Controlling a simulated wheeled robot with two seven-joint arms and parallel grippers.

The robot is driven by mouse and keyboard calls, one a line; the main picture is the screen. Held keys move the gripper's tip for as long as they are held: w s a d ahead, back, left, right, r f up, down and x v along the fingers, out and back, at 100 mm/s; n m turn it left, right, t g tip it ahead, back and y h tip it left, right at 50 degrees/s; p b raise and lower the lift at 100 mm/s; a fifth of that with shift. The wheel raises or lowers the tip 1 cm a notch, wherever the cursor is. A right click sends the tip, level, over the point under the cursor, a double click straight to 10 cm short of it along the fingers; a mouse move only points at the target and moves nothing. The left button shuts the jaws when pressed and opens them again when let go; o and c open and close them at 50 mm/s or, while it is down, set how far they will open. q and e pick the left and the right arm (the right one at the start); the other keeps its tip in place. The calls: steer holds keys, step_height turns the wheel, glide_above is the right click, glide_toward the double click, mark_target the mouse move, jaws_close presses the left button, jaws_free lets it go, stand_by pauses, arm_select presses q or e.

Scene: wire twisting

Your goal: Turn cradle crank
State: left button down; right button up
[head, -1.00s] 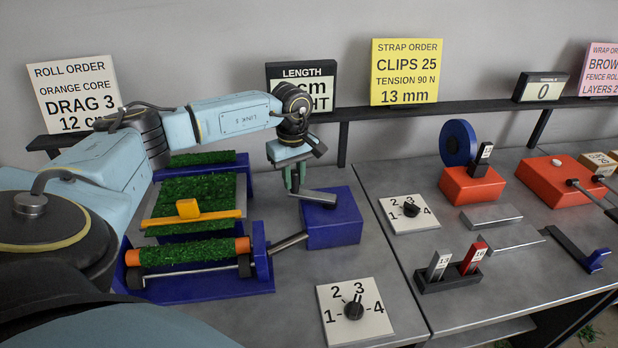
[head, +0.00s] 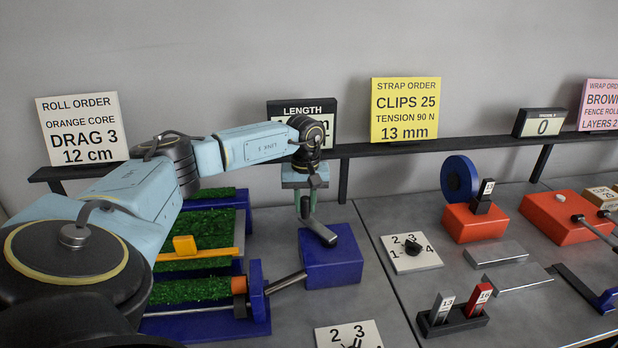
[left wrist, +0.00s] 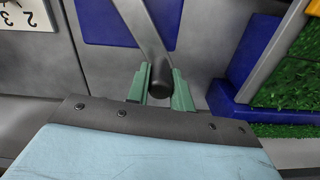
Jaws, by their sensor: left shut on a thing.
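The cradle crank is a grey arm (head: 320,232) on top of a blue box (head: 345,265). A grey shaft (head: 287,282) runs from the box to the blue cradle (head: 258,290). My left gripper (head: 307,207) points down and is shut on the handle at the crank's outer end, at the box's far left corner. In the left wrist view the green fingers (left wrist: 160,92) stand either side of the dark round handle (left wrist: 159,80), with the crank arm (left wrist: 142,28) leading away. A green turf roll (head: 190,290) with an orange core end lies in the cradle. My right gripper is out of view.
A yellow bar (head: 205,254) with a block lies across the turf behind the roll. Numbered dials stand in front of the box (head: 350,335) and right of it (head: 411,253). The length display (head: 302,112) is partly hidden behind my left arm.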

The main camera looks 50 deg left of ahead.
arm_select(q)
steer(key=shift+w+r, duration=0.1)
steer(key=shift+w, duration=0.05)
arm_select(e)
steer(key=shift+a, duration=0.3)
arm_select(q)
steer(key=c, duration=1.3)
jaws_free()
steer(key=shift+d, duration=0.1)
steer(key=shift+o, duration=0.3)
step_height(320, 180, up, 13)
steer(key=p, duration=0.1)
steer(key=shift+r, duration=0.2)
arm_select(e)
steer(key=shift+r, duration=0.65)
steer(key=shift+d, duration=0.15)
